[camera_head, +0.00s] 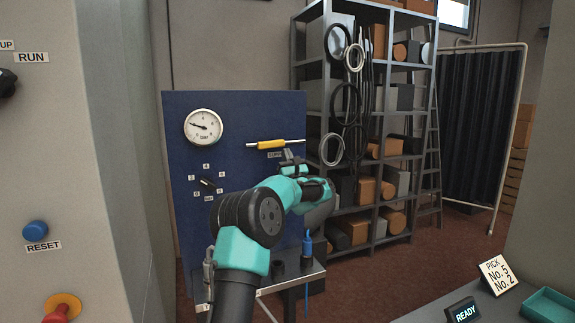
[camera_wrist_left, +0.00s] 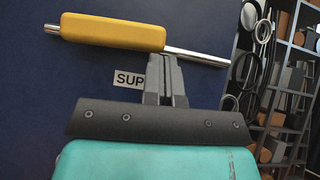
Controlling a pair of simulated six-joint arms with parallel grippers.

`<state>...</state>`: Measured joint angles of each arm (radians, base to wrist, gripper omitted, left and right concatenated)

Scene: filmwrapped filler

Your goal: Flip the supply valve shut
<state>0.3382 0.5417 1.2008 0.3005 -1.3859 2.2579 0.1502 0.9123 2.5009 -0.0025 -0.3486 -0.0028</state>
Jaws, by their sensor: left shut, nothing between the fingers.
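The supply valve has a yellow handle (camera_head: 272,145) on the blue panel, lying lengthwise along a horizontal metal pipe. In the left wrist view the yellow handle (camera_wrist_left: 112,31) lies in line with the pipe (camera_wrist_left: 197,56), which sticks out at both ends. A white label (camera_wrist_left: 129,79) below it reads "SUP", the rest hidden behind my fingers. My left gripper (camera_head: 288,154) is shut and empty, just below the handle's right part. In the left wrist view its fingertips (camera_wrist_left: 164,57) are close under the handle's right end; I cannot tell whether they touch. My right gripper is not in view.
The blue panel (camera_head: 235,120) also carries a round gauge (camera_head: 203,127) and a black selector knob (camera_head: 208,183). A small shelf with a blue-handled tool (camera_head: 307,245) stands below. A grey cabinet with a reset button (camera_head: 35,231) is at the left.

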